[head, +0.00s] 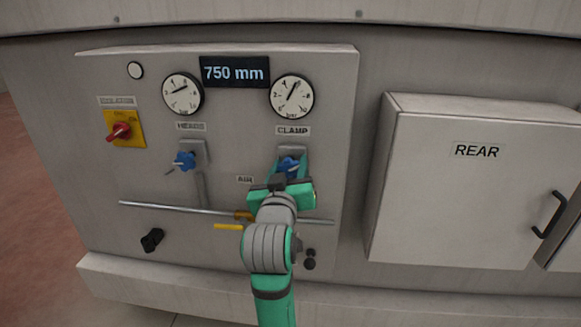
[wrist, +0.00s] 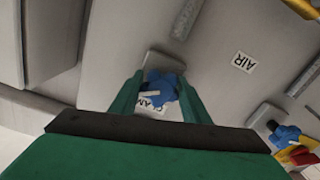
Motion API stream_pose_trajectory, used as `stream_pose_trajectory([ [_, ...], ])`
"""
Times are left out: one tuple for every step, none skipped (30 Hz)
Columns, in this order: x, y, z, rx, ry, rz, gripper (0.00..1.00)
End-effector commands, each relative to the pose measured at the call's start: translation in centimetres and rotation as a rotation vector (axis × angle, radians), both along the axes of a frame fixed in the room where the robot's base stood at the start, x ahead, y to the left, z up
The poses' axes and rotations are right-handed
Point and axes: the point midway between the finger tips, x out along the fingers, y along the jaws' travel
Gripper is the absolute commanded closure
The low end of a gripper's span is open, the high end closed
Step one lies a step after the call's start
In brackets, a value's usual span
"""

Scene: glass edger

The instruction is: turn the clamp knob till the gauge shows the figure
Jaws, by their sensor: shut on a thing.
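The blue clamp knob (head: 289,166) sits below the CLAMP label (head: 293,131) on the grey panel. My gripper (head: 290,174) is at this knob, with a green finger on either side of it. In the wrist view the clamp knob (wrist: 162,86) shows between the two fingertips (wrist: 160,92), and my gripper is shut on it. The clamp gauge (head: 292,96) is a white round dial above the label. Its dark needle points up and slightly right. Its figures are too small to read surely. A dark display (head: 235,72) reads 750 mm.
Left of the clamp are the HEADS gauge (head: 182,94), the blue HEADS knob (head: 185,161) and a red switch on yellow (head: 121,131). A metal rail (head: 165,207) and a yellow lever (head: 229,227) lie below. A REAR cabinet (head: 470,200) juts out at right.

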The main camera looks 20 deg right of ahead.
Motion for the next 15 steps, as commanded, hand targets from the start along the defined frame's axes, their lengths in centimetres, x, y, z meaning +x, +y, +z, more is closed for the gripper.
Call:
stream_pose_trajectory([
  [-0.01, -0.08, -0.18, 0.002, 0.004, -0.001, 0.8],
  [-0.01, -0.08, -0.18, 0.001, 0.005, -0.001, 0.8],
  [0.0, -0.08, -0.17, 0.001, 0.005, -0.002, 0.48],
  [0.0, -0.08, -0.16, 0.001, 0.004, -0.002, 0.41],
  [0.0, -0.07, -0.14, 0.001, 0.004, -0.002, 0.39],
  [-0.01, -0.07, -0.12, 0.0, 0.003, -0.002, 0.39],
  [-0.01, -0.06, -0.1, 0.0, 0.003, -0.002, 0.39],
  [0.0, -0.06, -0.09, 0.0, 0.003, -0.001, 0.39],
  [0.0, -0.05, -0.07, 0.0, 0.002, -0.001, 0.39],
  [-0.01, -0.05, -0.06, 0.0, 0.002, -0.001, 0.39],
  [-0.01, -0.04, -0.05, 0.0, 0.002, -0.001, 0.39],
  [-0.01, -0.03, -0.04, -0.001, 0.001, 0.0, 0.39],
  [-0.05, -0.01, -0.03, -0.001, 0.001, 0.0, 0.39],
  [-0.11, 0.02, -0.02, -0.001, 0.001, 0.0, 0.39],
  [-0.26, 0.1, -0.03, -0.001, 0.001, 0.0, 0.39],
])
